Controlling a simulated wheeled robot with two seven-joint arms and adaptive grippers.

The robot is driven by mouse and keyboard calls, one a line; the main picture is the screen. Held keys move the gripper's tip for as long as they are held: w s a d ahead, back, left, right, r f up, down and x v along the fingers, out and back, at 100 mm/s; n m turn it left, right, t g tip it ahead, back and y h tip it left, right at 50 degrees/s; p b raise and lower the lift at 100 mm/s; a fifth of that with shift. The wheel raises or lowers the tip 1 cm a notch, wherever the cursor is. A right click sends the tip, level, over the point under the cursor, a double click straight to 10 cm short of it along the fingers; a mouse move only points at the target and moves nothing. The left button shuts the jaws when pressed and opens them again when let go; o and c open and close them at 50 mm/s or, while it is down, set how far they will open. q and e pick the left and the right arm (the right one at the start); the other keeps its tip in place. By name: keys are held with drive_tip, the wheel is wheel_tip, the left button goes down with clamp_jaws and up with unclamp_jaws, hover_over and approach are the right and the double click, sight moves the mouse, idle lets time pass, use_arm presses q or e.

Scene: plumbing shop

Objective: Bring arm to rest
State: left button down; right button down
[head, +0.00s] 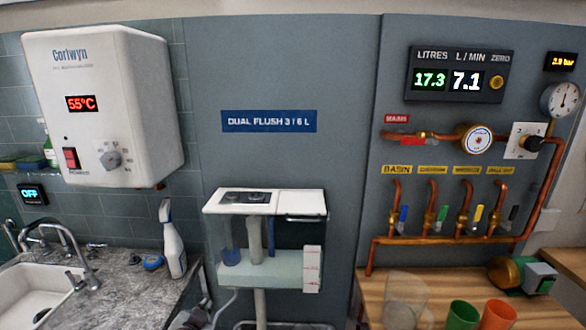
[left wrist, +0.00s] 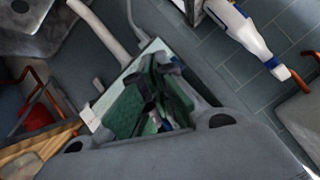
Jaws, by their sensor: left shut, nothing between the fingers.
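My left gripper (head: 192,317) shows only in small part at the bottom edge of the head view, in front of the counter's right end and below the spray bottle. In the left wrist view its grey housing fills the lower part, and its dark fingers (left wrist: 166,78) are together with nothing held between them. Green shapes show behind and around the fingers; I cannot tell what they are. My right gripper is in neither view.
A white spray bottle (head: 172,240) stands on the counter beside the sink (head: 30,290). A clear cistern (head: 265,268) stands in the middle. At right, a wooden bench (head: 440,285) bears a clear jug (head: 404,300), a green cup (head: 462,316) and an orange cup (head: 498,315) below copper pipes.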

use_arm(q)
drive_tip(key=s+f+n+g+h, duration=0.25)
drive_tip(key=s+f+g, duration=0.65)
drive_tip(key=s+f, duration=0.75)
drive_tip(key=s+a+f+y, duration=0.1)
drive_tip(key=s+f, duration=0.1)
drive_tip(key=f, duration=1.3)
drive_tip(key=s+a+f, duration=0.1)
drive_tip(key=f, duration=1.3)
drive_tip(key=s+a+f+g, duration=0.1)
drive_tip(key=s+a+f, duration=0.3)
drive_tip(key=s+f, duration=0.6)
drive_tip(key=s+a+f, duration=0.3)
drive_tip(key=s+f, duration=0.7)
drive_tip(key=s, duration=0.1)
drive_tip(key=shift+s+a+f+g+y, duration=0.15)
drive_tip(key=shift+a+f+g+y, duration=0.1)
drive_tip(key=shift+a+g+y, duration=0.15)
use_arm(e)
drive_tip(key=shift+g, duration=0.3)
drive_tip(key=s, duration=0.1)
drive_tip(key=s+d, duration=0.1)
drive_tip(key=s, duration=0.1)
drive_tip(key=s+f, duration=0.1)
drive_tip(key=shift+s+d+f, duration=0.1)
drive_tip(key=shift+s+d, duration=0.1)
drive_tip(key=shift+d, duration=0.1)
